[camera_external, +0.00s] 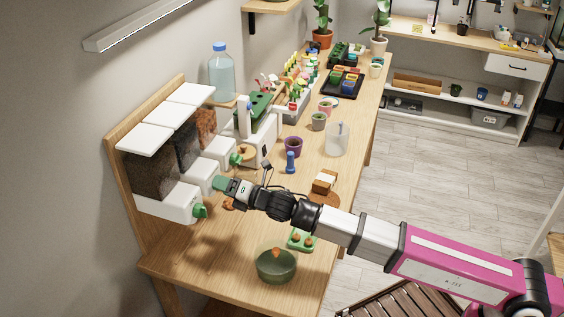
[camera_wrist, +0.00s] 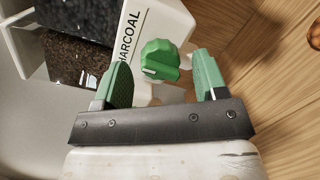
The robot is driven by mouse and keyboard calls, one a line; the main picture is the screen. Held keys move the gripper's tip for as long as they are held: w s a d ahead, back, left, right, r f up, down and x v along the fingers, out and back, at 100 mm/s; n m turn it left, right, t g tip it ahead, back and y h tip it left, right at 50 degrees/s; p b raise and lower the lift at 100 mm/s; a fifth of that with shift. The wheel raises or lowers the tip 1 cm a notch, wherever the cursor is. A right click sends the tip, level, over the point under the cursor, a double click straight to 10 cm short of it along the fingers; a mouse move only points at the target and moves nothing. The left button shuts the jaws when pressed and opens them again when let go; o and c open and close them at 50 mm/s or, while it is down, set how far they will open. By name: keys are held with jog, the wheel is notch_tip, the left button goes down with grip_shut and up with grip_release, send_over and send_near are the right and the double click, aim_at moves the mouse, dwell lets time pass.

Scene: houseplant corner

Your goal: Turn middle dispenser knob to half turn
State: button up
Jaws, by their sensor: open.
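The dispenser has three white bins side by side on a wooden back board. The middle bin (camera_external: 202,174) holds dark material, and its front reads CHARCOAL in the wrist view (camera_wrist: 152,18). Its green middle knob (camera_wrist: 160,58) carries a white mark at its lower-left edge in the wrist view. In the external view my gripper hides this knob. My gripper (camera_external: 218,184) is open in front of the middle bin. In the wrist view the knob lies ahead of and between the green fingers (camera_wrist: 163,78), with visible gaps on both sides and nothing gripped.
The near knob (camera_external: 200,211) and far knob (camera_external: 236,159) flank my gripper. A purple pot (camera_external: 293,147), a blue dumbbell-shaped object (camera_external: 290,163) and a green bowl (camera_external: 276,266) stand on the bench. The bench's near left part is clear.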

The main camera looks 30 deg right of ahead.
jog(key=shift+w, duration=0.1)
jog(key=c, duration=0.9)
jog(key=shift+m, duration=0.3)
